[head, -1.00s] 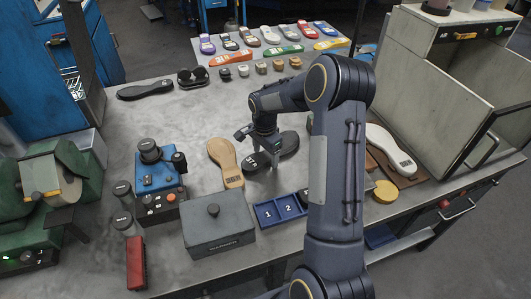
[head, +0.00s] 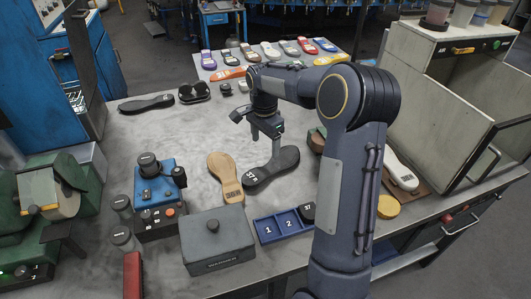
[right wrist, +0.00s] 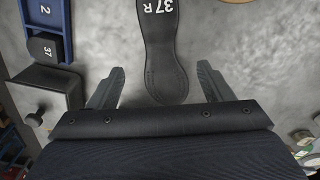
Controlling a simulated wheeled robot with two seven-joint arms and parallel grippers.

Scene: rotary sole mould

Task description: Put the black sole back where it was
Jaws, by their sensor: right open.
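A black sole marked 37 R (head: 284,163) lies flat on the grey table, just right of a tan sole (head: 226,178). My right gripper (head: 276,152) is open and empty above it, pointing down. In the right wrist view the sole (right wrist: 165,55) runs up the picture, and its unmarked end shows between the two spread fingers (right wrist: 160,72). Another black sole (head: 146,104) lies at the far left of the table. My left gripper is not in view.
A blue tray (head: 277,239) numbered 1 and 2, with a black block marked 37 (head: 308,211), and a grey lidded box (head: 217,243) stand in front. Coloured soles (head: 265,50) line the back. The table's middle left is clear.

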